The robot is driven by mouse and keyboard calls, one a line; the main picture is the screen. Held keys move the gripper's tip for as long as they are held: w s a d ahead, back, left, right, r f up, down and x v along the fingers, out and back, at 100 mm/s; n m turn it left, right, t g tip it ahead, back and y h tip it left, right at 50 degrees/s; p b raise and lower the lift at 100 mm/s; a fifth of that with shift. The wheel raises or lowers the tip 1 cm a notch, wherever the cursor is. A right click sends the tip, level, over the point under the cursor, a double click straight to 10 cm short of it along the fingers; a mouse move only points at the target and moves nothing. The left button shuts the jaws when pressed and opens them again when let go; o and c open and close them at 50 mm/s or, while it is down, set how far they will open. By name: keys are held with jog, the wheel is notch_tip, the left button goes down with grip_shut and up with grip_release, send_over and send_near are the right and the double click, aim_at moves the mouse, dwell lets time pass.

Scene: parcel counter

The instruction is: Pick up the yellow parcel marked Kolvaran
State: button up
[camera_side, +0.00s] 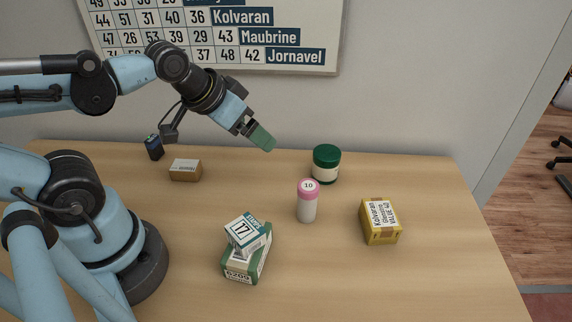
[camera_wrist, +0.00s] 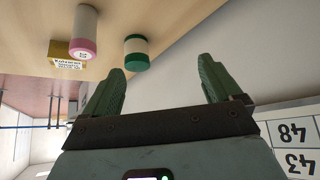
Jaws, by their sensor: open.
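The yellow parcel (camera_side: 381,222) has a white label reading Kolvaran and sits on the right part of the counter in the side view. In the wrist view the yellow parcel (camera_wrist: 63,57) shows upside down at the upper left, partly hidden behind the pink-capped bottle. My gripper (camera_side: 263,138) is in the air above the back of the counter, to the left of the parcel and well apart from it. In the wrist view my gripper (camera_wrist: 160,88) has its two green fingers spread with nothing between them.
A pink-capped white bottle (camera_side: 308,204) and a green-lidded jar (camera_side: 326,165) stand left of the parcel. A small box marked 17 (camera_side: 246,235) rests on a green-and-white box (camera_side: 240,271). A brown box (camera_side: 185,170) and dark blue item (camera_side: 154,147) are farther left. The counter's (camera_side: 440,285) front right is clear.

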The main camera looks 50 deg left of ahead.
jog(key=m+y, duration=0.8)
jog(key=m, duration=1.4)
send_over(379, 216)
jog(key=shift+g, duration=0.4)
jog(key=f, duration=0.3)
jog(key=s+d+f, duration=0.1)
jog(key=shift+f, duration=0.25)
jog(key=s+d+f+m+y, duration=0.1)
jog(key=d, duration=0.1)
jog(key=s+d+f+m+t, duration=0.1)
jog(key=s+d+f, duration=0.1)
jog(key=s+d+f+m+y, duration=0.1)
jog(key=d, duration=0.2)
jog(key=shift+s+f+t+y, duration=0.25)
jog(key=shift+s+t+y, duration=0.05)
jog(key=shift+t, duration=0.1)
jog(key=shift+s+f+m, duration=0.1)
jog(key=shift+f+m, duration=0.1)
jog(key=shift+m, duration=0.1)
jog(key=x, duration=1.2)
jog(key=shift+d, duration=0.15)
jog(key=shift+r, duration=0.1)
jog(key=c, duration=1.1)
